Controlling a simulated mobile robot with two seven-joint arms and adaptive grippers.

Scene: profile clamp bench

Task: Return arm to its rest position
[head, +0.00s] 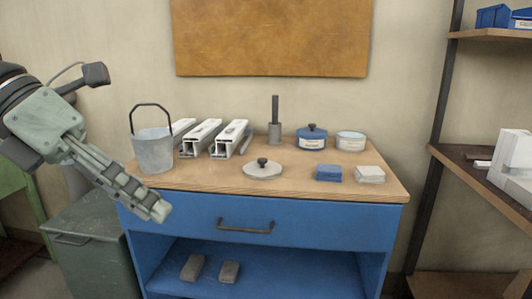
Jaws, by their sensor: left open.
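My left gripper (157,209) comes in from the left and points down to the right. Its fingers are seen nearly edge-on, overlapping each other, and nothing shows between them. The fingertips are in front of the left front corner of the workbench (205,184), near its blue drawer front. White profiles (232,138) lie on the bench top behind the bucket's right side. My right gripper is not in view.
A blue pot (312,139), a white pot (350,141), a loose lid (263,169), a dark upright post (275,121) and blue and white stacks stand on the bench. Two grey blocks lie on the lower shelf. A grey-green bin (85,219) stands left; shelving stands right.

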